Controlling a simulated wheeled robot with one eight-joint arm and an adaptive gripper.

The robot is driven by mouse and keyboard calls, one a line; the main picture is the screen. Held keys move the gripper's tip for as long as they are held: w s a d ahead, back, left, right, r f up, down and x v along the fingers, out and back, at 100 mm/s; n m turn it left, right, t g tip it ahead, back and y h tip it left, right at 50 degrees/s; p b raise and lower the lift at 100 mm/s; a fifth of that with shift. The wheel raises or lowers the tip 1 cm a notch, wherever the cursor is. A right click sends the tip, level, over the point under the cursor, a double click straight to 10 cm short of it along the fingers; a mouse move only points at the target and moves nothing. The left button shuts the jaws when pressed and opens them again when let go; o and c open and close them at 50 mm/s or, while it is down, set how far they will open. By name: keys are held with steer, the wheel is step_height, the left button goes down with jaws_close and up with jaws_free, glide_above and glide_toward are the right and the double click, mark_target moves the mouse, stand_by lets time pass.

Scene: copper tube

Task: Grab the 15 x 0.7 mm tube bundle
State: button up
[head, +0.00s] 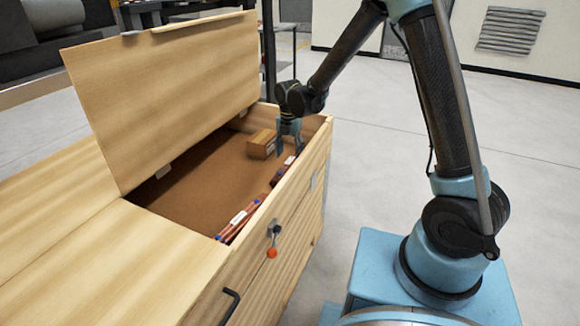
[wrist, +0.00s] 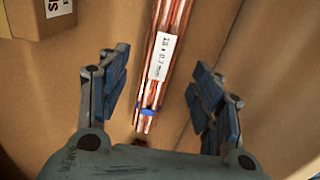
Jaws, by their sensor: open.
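A copper tube bundle (wrist: 180,18) with a white label reading about "15 x 0.7 mm" and a blue band shows in the wrist view. It lies between the spread fingers of my gripper (wrist: 160,75), with clear gaps on both sides. My gripper is open and empty. In the head view my gripper (head: 289,147) is inside the open wooden chest, above a bundle (head: 278,176) by the right wall. The height left between fingers and bundle is hard to tell.
The wooden chest (head: 320,150) has its lid (head: 165,95) raised on the left. Another labelled bundle (head: 232,227) lies nearer along the same wall. A cardboard box (head: 261,145) stands just left of my gripper and shows in the wrist view (wrist: 22,22). The chest's middle floor is clear.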

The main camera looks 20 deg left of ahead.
mark_target(290, 160)
steer(key=shift+w+f, duration=0.2)
steer(key=shift+f, duration=1.15)
steer(key=shift+w+f, duration=0.2)
steer(key=shift+f, duration=1.15)
steer(key=shift+c, duration=0.5)
jaws_close()
